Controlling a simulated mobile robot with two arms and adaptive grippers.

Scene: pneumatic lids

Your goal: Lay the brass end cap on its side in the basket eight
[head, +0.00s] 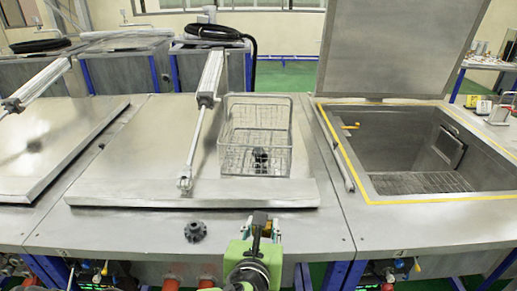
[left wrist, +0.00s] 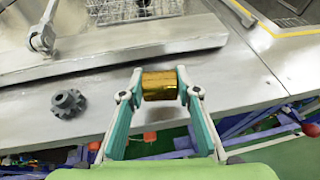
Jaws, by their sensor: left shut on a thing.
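My left gripper (head: 262,226) is at the front edge of the steel bench, in front of the middle lid. In the left wrist view its two teal fingers are shut on the brass end cap (left wrist: 159,86), a short gold cylinder held between the fingertips. In the head view the cap is mostly hidden by the gripper. A wire basket (head: 235,108) stands on the closed middle lid, beyond the gripper; its near part also shows in the left wrist view (left wrist: 104,14). A dark part lies inside it. No number is readable on it. My right gripper is not in view.
A dark gear (head: 195,231) lies on the bench front, left of the gripper; it shows in the left wrist view (left wrist: 67,103). A pneumatic cylinder (head: 211,77) rises from the lid left of the basket. An open tank (head: 420,182) is at right.

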